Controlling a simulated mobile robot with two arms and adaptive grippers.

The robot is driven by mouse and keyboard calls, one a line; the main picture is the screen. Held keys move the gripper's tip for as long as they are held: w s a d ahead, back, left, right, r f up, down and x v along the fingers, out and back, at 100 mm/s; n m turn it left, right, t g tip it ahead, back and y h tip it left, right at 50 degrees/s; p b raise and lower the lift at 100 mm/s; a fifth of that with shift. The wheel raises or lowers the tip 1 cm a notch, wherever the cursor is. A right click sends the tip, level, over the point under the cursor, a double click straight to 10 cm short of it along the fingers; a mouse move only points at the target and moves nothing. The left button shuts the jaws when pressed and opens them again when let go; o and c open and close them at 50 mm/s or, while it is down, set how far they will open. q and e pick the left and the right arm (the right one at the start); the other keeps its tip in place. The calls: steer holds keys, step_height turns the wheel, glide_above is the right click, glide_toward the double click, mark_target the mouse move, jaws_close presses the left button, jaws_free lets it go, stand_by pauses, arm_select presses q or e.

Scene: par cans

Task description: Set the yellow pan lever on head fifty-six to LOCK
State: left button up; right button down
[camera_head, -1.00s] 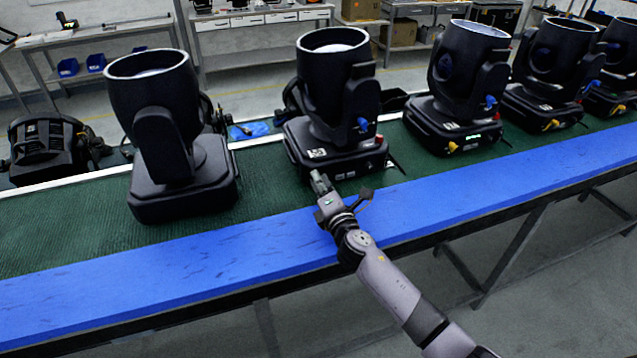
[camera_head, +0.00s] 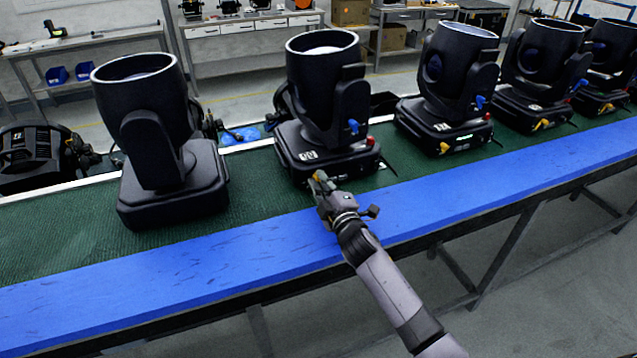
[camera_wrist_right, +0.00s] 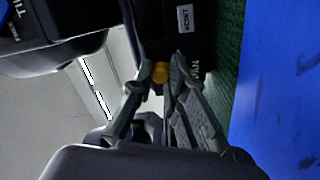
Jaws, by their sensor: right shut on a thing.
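A black moving head (camera_head: 325,95) stands upright on the bench in front of my right gripper (camera_head: 319,179). Its number is too small to read. Its yellow pan lever (camera_head: 318,174) shows at the gripper tips, low on the front of the base. In the right wrist view the yellow lever (camera_wrist_right: 160,73) sits between the two fingers of the right gripper (camera_wrist_right: 163,70), which is shut on it. Lettering beside it is partly hidden, and LOCK cannot be read. A blue lever (camera_head: 353,126) is higher on the head. My left gripper is not in view.
Similar heads stand to the left (camera_head: 160,130) and right (camera_head: 452,85) on the green mat (camera_head: 60,225). A blue strip (camera_head: 180,259) runs along the bench's front edge and is clear beside my arm. Shelves stand behind.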

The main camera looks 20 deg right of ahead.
steer(key=shift+d+f+m, duration=0.2)
steer(key=shift+f+m, duration=0.1)
steer(key=shift+m, duration=0.3)
steer(key=shift+f, duration=0.1)
steer(key=c, duration=1.6)
jaws_free()
steer(key=shift+r, duration=0.2)
steer(key=s, duration=1.2)
steer(key=shift+d, duration=0.25)
steer(key=shift+s, duration=0.1)
